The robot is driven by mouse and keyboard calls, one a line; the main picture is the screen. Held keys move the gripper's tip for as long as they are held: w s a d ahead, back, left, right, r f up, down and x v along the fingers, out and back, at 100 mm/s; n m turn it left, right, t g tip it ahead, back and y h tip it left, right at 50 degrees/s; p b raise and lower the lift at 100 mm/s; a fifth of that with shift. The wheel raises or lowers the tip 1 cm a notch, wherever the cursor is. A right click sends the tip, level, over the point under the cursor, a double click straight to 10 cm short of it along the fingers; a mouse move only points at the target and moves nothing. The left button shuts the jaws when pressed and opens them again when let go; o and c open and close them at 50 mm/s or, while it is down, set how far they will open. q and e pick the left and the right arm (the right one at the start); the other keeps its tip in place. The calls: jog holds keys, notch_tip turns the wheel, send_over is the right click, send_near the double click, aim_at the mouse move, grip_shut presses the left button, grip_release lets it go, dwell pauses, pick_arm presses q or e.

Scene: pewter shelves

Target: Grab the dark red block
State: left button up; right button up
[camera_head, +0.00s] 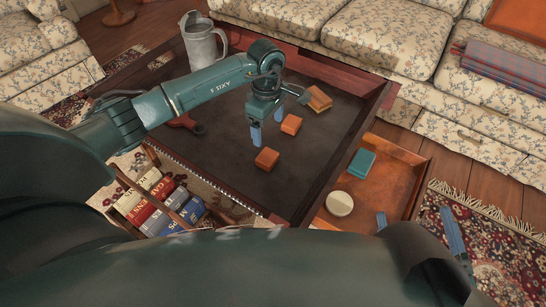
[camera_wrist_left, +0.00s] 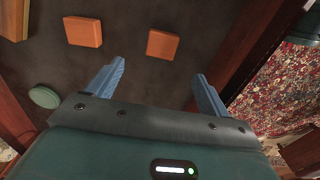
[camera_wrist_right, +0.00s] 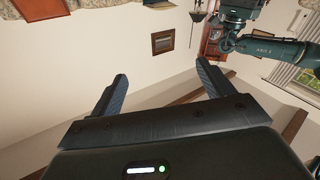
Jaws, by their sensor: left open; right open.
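No block in view is clearly dark red. Two orange-red blocks lie on the dark tabletop in the head view, one (camera_head: 291,124) farther back and one (camera_head: 266,158) nearer. Two orange blocks also show in the left wrist view, one at left (camera_wrist_left: 83,31) and one at centre (camera_wrist_left: 162,43). An orange-tan block or stack (camera_head: 319,98) lies behind them. My left gripper (camera_head: 282,122) is open and empty above the tabletop, close to the orange-red blocks.
The dark table (camera_head: 330,130) has a raised wooden rim. A grey metal pitcher (camera_head: 203,40) stands at its back left. An orange-brown tray or drawer (camera_head: 400,165) at right holds a teal block (camera_head: 361,163) and a cream round thing (camera_head: 339,203). Books (camera_head: 160,207) stand at lower left.

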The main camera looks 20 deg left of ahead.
pick_arm(q)
jog(key=b, duration=0.2)
send_over(267, 156)
notch_tip(267, 156, down, 6)
jog(key=shift+w+d+f, duration=0.1)
jog(key=shift+f, duration=0.6)
notch_tip(267, 156, down, 5)
jog(key=shift+r+b, duration=0.1)
jog(key=shift+b, duration=1)
jog(key=shift+f, duration=0.25)
jog(key=shift+r, duration=0.1)
jog(key=c, duration=1.1)
pick_arm(e)
jog(key=shift+w+a+f+y, duration=0.1)
jog(key=shift+a+y, duration=0.4)
jog(key=shift+y, duration=0.1)
pick_arm(q)
jog(key=shift+o, duration=0.2)
